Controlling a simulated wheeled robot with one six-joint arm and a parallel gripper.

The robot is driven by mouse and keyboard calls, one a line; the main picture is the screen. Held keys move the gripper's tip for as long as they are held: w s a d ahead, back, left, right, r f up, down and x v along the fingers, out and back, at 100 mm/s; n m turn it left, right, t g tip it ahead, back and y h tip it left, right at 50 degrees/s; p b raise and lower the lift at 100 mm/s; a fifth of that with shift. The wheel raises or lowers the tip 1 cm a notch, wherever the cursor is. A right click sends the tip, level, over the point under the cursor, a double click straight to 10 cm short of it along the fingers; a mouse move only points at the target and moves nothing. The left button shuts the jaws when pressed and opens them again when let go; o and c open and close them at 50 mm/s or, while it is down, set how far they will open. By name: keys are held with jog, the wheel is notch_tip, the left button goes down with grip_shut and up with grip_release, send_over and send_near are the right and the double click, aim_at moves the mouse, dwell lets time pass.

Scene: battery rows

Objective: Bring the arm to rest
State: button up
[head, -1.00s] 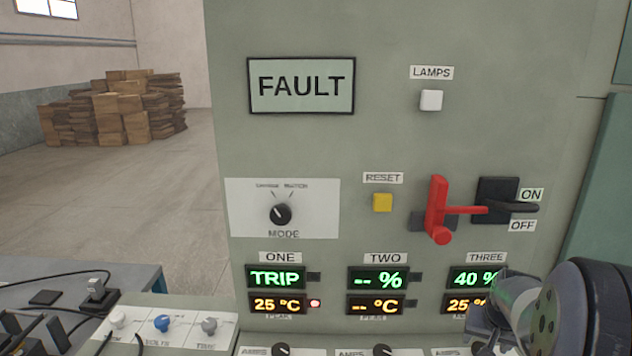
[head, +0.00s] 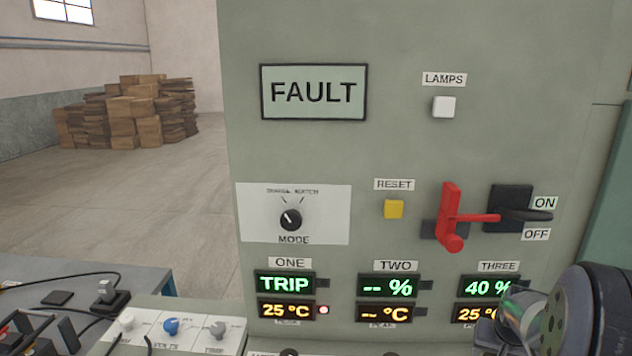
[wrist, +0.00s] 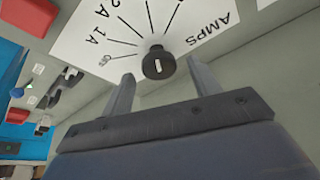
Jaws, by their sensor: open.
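My gripper (wrist: 163,90) is open and empty in the wrist view. Its two fingers stand apart just below a black AMPS knob (wrist: 158,62) on a white dial plate (wrist: 100,45). No contact with the knob shows, though the exact gap is hard to tell. In the head view, part of my arm fills the lower right corner in front of the grey-green panel (head: 400,45). My fingers are not clear there, and the arm covers part of the display under THREE (head: 490,286).
The panel bears a FAULT sign (head: 313,92), a MODE knob (head: 290,220), a yellow RESET button (head: 394,209) and a red lever (head: 450,217) beside a black switch (head: 510,205). ONE reads TRIP (head: 285,284) with a red lamp. A bench with cables (head: 60,298) stands lower left.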

jog(key=v, duration=1)
jog(key=x, duration=1.1)
jog(key=shift+f, duration=0.25)
jog(key=shift+r+n+y+b, duration=0.2)
jog(key=shift+n+y+b, duration=0.1)
jog(key=shift+n, duration=0.4)
jog(key=shift+d+n+y, duration=0.1)
jog(key=shift+n+y, duration=0.4)
jog(key=shift+n, duration=0.85)
jog(key=shift+d+n+y, duration=0.1)
jog(key=shift+n+y, duration=0.4)
jog(key=shift+n, duration=0.85)
jog(key=n+y+p, duration=0.1)
jog(key=n, duration=0.2)
jog(key=shift+r, duration=0.1)
jog(key=n+p, duration=0.1)
jog(key=n+y+p, duration=0.1)
jog(key=n, duration=0.1)
jog(key=shift+d+r+g+p, duration=0.15)
jog(key=shift+g+p, duration=0.15)
jog(key=shift+p, duration=0.05)
jog(key=n+y+p, duration=0.1)
jog(key=n+p, duration=0.2)
jog(key=p, duration=0.1)
jog(key=shift+w+n+g, duration=0.1)
jog(key=shift+n+g, duration=0.3)
jog(key=shift+n+g+p, duration=0.3)
jog(key=shift+n+p, duration=0.4)
jog(key=shift+p, duration=0.1)
jog(key=shift+y, duration=0.3)
